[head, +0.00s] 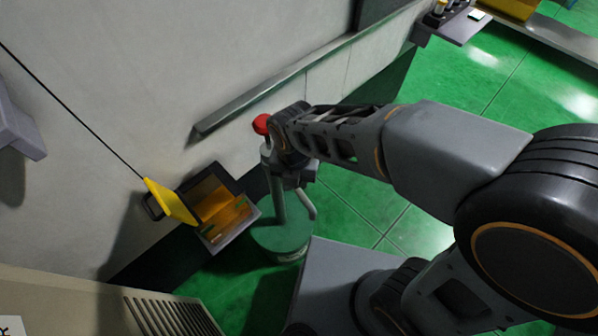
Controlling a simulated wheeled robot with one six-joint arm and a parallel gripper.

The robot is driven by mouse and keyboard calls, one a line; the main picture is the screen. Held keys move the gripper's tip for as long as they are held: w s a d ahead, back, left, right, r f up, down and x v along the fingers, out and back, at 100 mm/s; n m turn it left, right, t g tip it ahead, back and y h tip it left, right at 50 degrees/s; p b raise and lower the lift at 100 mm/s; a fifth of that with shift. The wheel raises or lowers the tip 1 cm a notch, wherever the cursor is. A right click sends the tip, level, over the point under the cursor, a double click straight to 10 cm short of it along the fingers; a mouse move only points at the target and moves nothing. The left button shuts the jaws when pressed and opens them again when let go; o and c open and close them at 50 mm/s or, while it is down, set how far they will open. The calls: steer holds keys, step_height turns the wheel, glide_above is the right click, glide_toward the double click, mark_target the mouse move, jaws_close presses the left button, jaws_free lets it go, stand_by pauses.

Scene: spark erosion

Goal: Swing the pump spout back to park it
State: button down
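A green drum (268,238) stands on the floor beside the machine wall, with an upright grey pump post (279,203) on it. A red knob (262,124) shows at the top of the pump, just left of my wrist. A pale bent tube (307,204) hangs right of the post and looks like the spout, though its upper end is hidden. My gripper (300,176) is at the pump head, mostly hidden beneath my wrist. I cannot see whether its fingers are open or touch the spout.
Left of the drum, an open filler box (239,225) with an amber inside and a raised yellow lid (168,201) juts from the wall. A long grey rail (265,94) runs along the wall above. Green floor (345,215) is clear to the right.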

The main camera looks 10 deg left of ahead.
steer(key=shift+w+r, duration=0.1)
steer(key=shift+w, duration=0.1)
stand_by(0.4)
steer(key=c, duration=0.9)
jaws_free()
steer(key=shift+w+d, duration=0.1)
steer(key=shift+o, duration=0.8)
step_height(320, 180, up, 14)
